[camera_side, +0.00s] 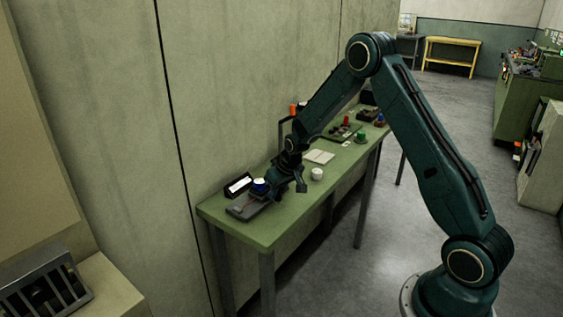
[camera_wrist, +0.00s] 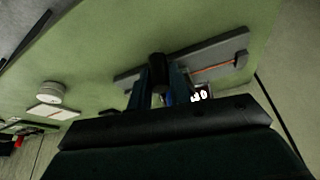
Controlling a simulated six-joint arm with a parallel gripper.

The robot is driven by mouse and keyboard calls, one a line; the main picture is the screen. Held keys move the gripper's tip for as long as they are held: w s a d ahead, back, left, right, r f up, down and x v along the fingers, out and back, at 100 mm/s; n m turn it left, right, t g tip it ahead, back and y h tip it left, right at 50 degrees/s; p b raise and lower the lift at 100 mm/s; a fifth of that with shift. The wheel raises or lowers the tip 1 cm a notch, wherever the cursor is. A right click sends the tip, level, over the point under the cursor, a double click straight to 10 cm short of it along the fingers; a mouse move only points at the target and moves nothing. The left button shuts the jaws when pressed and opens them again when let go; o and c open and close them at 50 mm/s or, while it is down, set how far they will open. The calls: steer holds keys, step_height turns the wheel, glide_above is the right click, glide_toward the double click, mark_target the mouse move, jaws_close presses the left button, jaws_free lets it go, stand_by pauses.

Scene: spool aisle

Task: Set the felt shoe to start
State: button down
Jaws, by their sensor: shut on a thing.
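A flat grey base (camera_side: 245,209) lies on the near end of the green table in the side view. It also shows in the wrist view (camera_wrist: 213,53), with a thin orange line along its right part and a small raised block at that end. My gripper (camera_side: 283,190) is down at this base; in the wrist view its fingers (camera_wrist: 158,84) close around a dark, round-topped piece (camera_wrist: 157,62) over the base. This piece seems to be the felt shoe, but the fingers hide most of it. Any start mark cannot be made out.
A blue and white round thing (camera_side: 260,185) and a black box with a white label (camera_side: 238,185) stand close behind the base. A white cup-like thing (camera_side: 317,174) and a pale pad (camera_side: 320,157) lie to the right. The table's front strip (camera_side: 258,237) is clear.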

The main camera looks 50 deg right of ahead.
steer(key=a, duration=0.5)
steer(key=shift+a, duration=0.35)
steer(key=c, duration=1.3)
jaws_free()
steer(key=shift+r, duration=0.1)
steer(key=v, duration=1.3)
steer(key=shift+s+r, duration=0.2)
steer(key=shift+r, duration=0.1)
